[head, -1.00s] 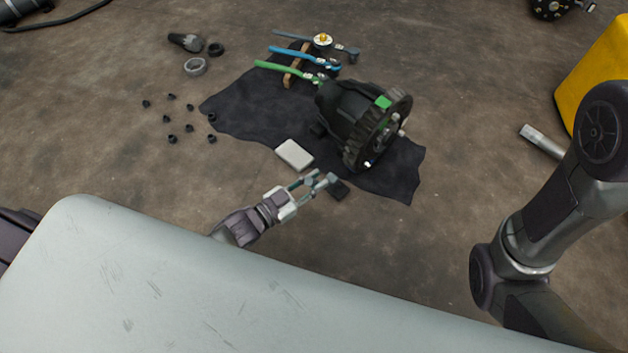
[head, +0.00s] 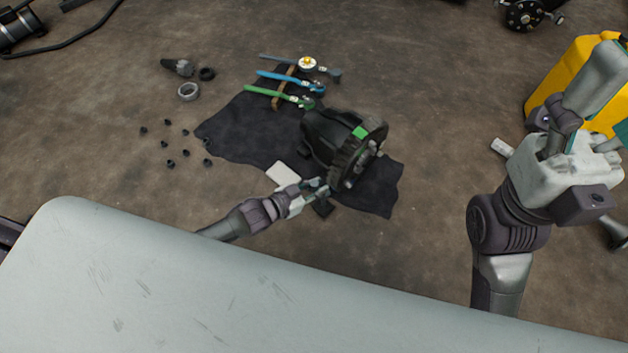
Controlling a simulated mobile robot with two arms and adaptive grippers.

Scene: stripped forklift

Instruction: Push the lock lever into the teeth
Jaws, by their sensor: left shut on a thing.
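The dark drive unit (head: 318,133) lies on a black cloth, with its toothed wheel (head: 352,160) facing right and a green mark on its rim. My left gripper (head: 320,187) is at the lower left edge of this wheel, its fingers shut. It appears to hold the lock lever, which is too small and covered by the fingers to make out. I cannot tell whether the lever touches the teeth. My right gripper (head: 568,135) is raised at the right, away from the unit; its finger opening is unclear.
Green (head: 277,95) and blue (head: 288,81) handled tools rest behind the unit on the black cloth (head: 240,135). Several dark nuts (head: 171,163) lie left. A yellow container (head: 562,78) stands right.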

